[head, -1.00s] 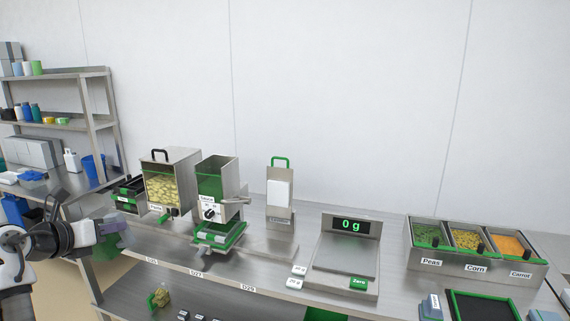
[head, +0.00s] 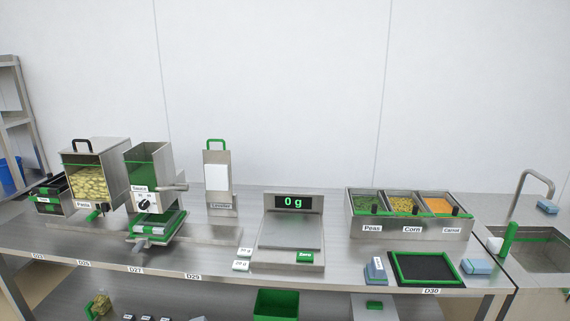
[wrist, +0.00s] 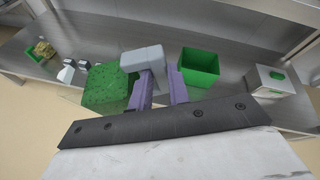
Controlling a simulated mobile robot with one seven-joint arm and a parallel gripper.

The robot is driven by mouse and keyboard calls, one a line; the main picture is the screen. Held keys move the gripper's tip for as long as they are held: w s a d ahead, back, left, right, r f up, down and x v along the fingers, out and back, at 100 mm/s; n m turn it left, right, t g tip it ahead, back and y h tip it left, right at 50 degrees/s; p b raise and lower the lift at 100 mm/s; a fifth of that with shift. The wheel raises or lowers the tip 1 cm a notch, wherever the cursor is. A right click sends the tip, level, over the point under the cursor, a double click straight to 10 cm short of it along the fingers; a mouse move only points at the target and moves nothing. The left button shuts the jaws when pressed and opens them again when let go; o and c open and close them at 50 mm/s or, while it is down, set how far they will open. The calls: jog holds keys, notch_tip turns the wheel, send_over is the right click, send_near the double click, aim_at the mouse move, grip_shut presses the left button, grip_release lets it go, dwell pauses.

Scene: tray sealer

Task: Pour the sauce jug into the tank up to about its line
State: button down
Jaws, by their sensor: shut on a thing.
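In the wrist view my gripper (wrist: 160,90), with purple fingers, is shut on the grey handle of the sauce jug (wrist: 105,88). The jug is to the left of the fingers and shows a green, speckled mass; its walls are hard to make out. The tank (head: 147,165), a steel hopper labelled Sauce with green inside, stands on the counter at the left in the head view. A lever sticks out from its right side. I cannot tell its fill line clearly. My gripper and the jug are not in the head view, so their distance from the tank cannot be told.
A scale (head: 290,235) reads 0 g. Topping bins (head: 410,228) are farther right. A green bin (head: 277,304) sits on the lower shelf; it also shows in the wrist view (wrist: 198,66).

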jog(key=s+d+f+b, duration=0.15)
jog(key=d+f, duration=0.25)
jog(key=d, duration=0.4)
jog(key=s+d+f, duration=0.2)
jog(key=d+f, duration=0.2)
jog(key=d, duration=0.4)
jog(key=s+d+f+b, duration=0.1)
jog(key=d+f, duration=0.3)
jog(key=d, duration=0.4)
jog(key=s+f, duration=0.3)
jog(key=s, duration=0.6)
jog(key=shift+s+d+m+h, duration=0.2)
jog(key=shift+d+m+h, duration=0.1)
jog(key=shift+h, duration=0.1)
